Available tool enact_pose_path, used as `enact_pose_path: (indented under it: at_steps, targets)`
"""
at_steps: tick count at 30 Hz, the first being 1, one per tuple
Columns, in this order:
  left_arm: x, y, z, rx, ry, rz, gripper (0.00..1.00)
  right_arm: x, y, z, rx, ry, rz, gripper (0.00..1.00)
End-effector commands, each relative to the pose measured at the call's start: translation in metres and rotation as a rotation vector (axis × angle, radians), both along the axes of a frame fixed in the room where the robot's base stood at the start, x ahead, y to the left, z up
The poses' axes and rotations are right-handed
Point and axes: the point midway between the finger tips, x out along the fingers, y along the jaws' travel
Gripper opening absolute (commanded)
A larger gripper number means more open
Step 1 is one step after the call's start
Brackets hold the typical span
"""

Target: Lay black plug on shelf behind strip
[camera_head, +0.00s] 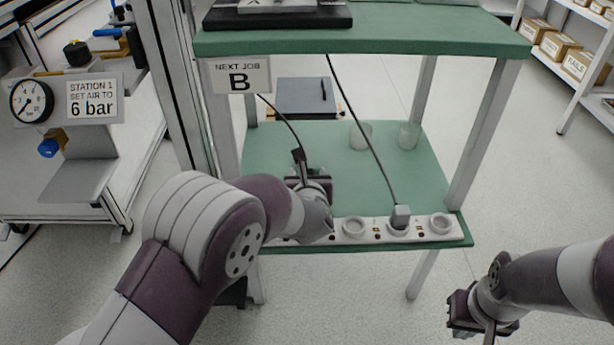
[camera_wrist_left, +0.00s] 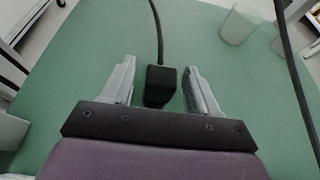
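The black plug (camera_head: 298,156) lies on or just above the green lower shelf (camera_head: 264,150), behind the white socket strip (camera_head: 354,229) at the shelf's front edge. Its black cord runs up and back. My left gripper (camera_head: 303,170) reaches over the strip from the front. In the left wrist view its fingers (camera_wrist_left: 160,82) are open, one on each side of the plug (camera_wrist_left: 160,86), with green showing in both gaps. My right gripper (camera_head: 482,318) hangs to the right, clear of the shelf; its fingers are too unclear to judge.
A grey plug (camera_head: 401,214) with a cord sits in the strip. Two clear cups (camera_head: 360,135) (camera_head: 409,135) stand at the back right of the shelf. The upper green shelf (camera_head: 380,38) and table legs (camera_head: 484,125) frame the space. The shelf's middle is free.

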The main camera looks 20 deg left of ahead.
Motion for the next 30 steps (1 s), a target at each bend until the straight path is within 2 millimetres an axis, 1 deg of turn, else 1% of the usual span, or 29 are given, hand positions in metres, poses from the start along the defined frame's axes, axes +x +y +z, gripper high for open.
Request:
enact_pose_path:
  at_steps: [7,11,14,21,24,28,29,30]
  targets:
    - [0.000,0.000,0.001,0.000,0.000,0.000,0.61,0.000,0.000,0.001,0.000,0.000,0.000,0.00]
    - [-0.001,-0.001,0.008,0.000,0.000,-0.001,0.61,0.000,0.000,0.008,0.000,0.000,0.000,0.00]
    - [-0.016,-0.006,0.016,-0.001,0.001,-0.003,0.61,0.000,0.000,0.018,0.000,0.000,0.000,0.00]
    - [-0.067,-0.021,0.042,0.001,0.003,-0.004,0.61,0.000,0.000,0.055,0.000,0.000,0.000,0.00]
    - [-0.087,-0.026,0.048,0.001,0.002,-0.005,0.61,0.000,0.000,0.066,0.000,0.000,0.000,0.00]
    - [-0.102,-0.030,0.051,-0.001,0.001,-0.001,0.61,0.000,0.000,0.072,0.000,0.000,0.000,0.00]
    - [-0.104,-0.029,0.051,-0.005,0.003,0.009,0.61,0.000,0.000,0.073,0.000,0.000,0.000,0.00]
    - [-0.108,-0.022,0.050,-0.023,0.012,0.046,0.61,0.000,0.000,0.073,0.000,0.000,0.000,0.00]
